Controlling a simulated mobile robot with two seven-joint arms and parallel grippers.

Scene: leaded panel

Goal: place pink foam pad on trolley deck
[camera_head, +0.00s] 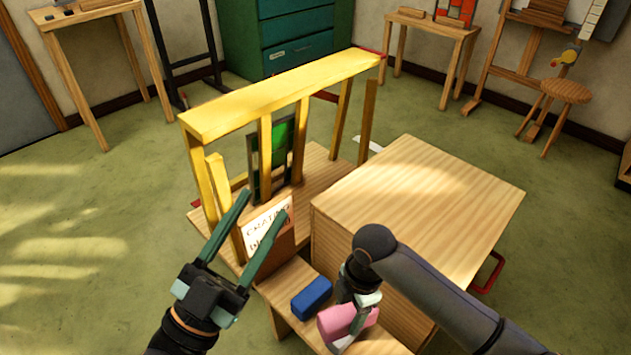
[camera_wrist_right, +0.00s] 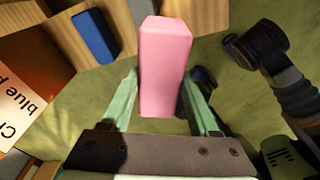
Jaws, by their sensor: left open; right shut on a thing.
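The pink foam pad (camera_head: 340,320) is between the fingers of my right gripper (camera_wrist_right: 161,85), which is shut on it. In the right wrist view the pad (camera_wrist_right: 164,65) stands out lengthwise past the fingertips. In the head view it is at the front, beside a blue block; I cannot tell whether it touches the wood below. The trolley deck (camera_head: 322,172) is the wooden board under a yellow frame (camera_head: 270,97). My left gripper (camera_head: 262,205) is open and empty, in front of the deck's near left side. My right arm hides part of the right gripper.
The blue block (camera_head: 312,297) lies on a low wooden shelf. A brown box with a lettered card (camera_head: 267,225) stands behind it. A large wooden box (camera_head: 425,195) stands right of the deck. A dark panel with green (camera_head: 281,145) is upright within the frame. Green floor is clear at left.

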